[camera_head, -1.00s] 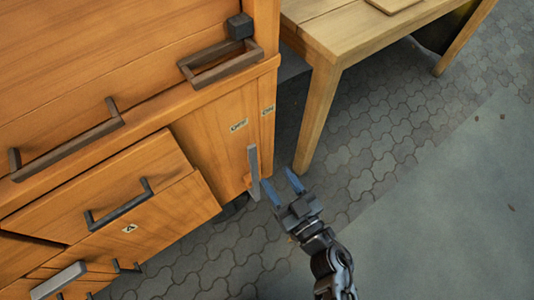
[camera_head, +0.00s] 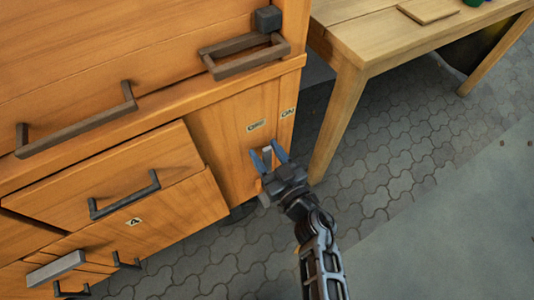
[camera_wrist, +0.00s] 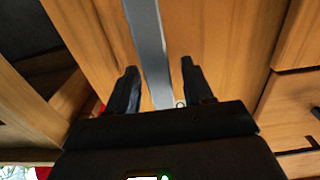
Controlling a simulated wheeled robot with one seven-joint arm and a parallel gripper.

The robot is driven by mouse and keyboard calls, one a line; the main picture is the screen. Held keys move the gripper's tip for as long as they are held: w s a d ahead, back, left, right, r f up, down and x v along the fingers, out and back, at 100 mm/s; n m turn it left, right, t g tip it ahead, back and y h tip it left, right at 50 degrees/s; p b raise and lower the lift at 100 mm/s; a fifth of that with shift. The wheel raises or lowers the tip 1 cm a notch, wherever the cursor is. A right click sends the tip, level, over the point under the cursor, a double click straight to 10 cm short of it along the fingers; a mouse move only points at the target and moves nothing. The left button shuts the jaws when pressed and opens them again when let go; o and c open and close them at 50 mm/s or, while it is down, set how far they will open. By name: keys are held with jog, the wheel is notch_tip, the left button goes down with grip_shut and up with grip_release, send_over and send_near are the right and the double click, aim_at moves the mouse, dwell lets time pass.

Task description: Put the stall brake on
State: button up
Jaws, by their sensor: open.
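The stall brake is a flat grey lever (camera_wrist: 148,45) on the wooden stall's front panel. In the wrist view it runs down between my two fingers, with its lower end near the palm. In the head view it is mostly hidden by my gripper (camera_head: 269,150). My gripper is open, with one finger on each side of the lever in the wrist view (camera_wrist: 158,68); I cannot tell whether either touches it. Above the lever, the panel carries a small label (camera_head: 255,126), too blurred to read surely, and an "ON" label (camera_head: 288,113) to its right.
The stall (camera_head: 225,135) has drawers with dark handles (camera_head: 124,195) at left and a dark bar handle (camera_head: 245,55) above. A wooden table (camera_head: 365,40) stands close at right, its leg (camera_head: 338,125) near my gripper. Paved floor (camera_head: 395,150) is free at lower right.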

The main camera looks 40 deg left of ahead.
jog(key=shift+c, duration=0.2)
grip_shut()
dwell(0.4)
